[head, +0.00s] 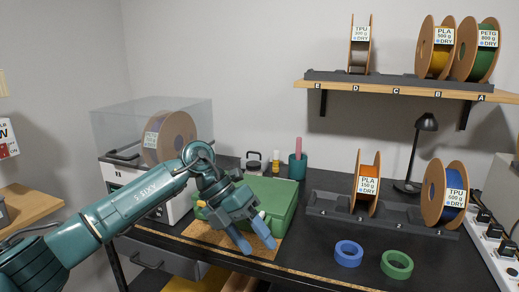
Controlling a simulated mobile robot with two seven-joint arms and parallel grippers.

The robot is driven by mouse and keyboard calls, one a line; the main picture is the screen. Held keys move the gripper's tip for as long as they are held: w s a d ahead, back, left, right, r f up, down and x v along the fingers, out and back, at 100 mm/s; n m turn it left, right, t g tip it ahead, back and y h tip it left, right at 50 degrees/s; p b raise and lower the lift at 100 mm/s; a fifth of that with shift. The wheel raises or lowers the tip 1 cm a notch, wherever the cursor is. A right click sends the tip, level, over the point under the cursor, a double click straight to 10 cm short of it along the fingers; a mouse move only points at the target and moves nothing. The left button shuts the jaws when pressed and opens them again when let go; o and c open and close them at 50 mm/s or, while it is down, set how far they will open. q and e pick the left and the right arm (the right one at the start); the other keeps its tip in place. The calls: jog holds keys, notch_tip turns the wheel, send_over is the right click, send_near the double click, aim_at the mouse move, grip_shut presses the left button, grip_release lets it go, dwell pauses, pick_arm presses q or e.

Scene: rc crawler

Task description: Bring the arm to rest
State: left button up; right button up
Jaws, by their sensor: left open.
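My left arm comes in from the left, and its teal links reach over the front of the dark workbench (317,262). My left gripper (258,245) has blue fingertips set apart, open and with nothing seen between them. It hangs in front of the green box (285,192), above or near the brown mat (205,234). It hides part of the box and mat. I cannot tell whether the fingers touch anything. My right gripper is not in view.
A blue ring (348,253) and a green ring (397,264) lie at the right front. Behind them, a dark rack (325,206) holds an orange spool (367,183) and a blue spool (444,193). A lidded clear box (115,122) with a spool stands left. A shelf (390,87) hangs above.

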pick_arm(q)
jog(key=s+d+n+t+h, duration=0.2)
jog(key=s+d+n+h, duration=0.65)
jog(key=h, duration=0.55)
jog(key=a+f+n+t+y+p, duration=0.2)
jog(key=a+f+n+t+y, duration=1)
jog(key=n+t, duration=0.8)
jog(key=s+a+f+n+g+y, duration=0.2)
jog(key=s+a+f+n+g, duration=0.2)
jog(key=s+f+n, duration=0.1)
jog(key=s+a+f+n+g+y, duration=0.3)
jog(key=s+a+f+n+g, duration=0.1)
jog(key=s+f, duration=0.4)
notch_tip(320, 180, down, 2)
jog(key=shift+s+a+f+n+g+y, duration=0.1)
jog(key=shift+s+a+n+g+y, duration=0.25)
jog(key=shift+a+n, duration=0.45)
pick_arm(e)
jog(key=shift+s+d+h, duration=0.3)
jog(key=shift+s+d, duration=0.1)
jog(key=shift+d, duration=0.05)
pick_arm(q)
jog(key=shift+d, duration=0.1)
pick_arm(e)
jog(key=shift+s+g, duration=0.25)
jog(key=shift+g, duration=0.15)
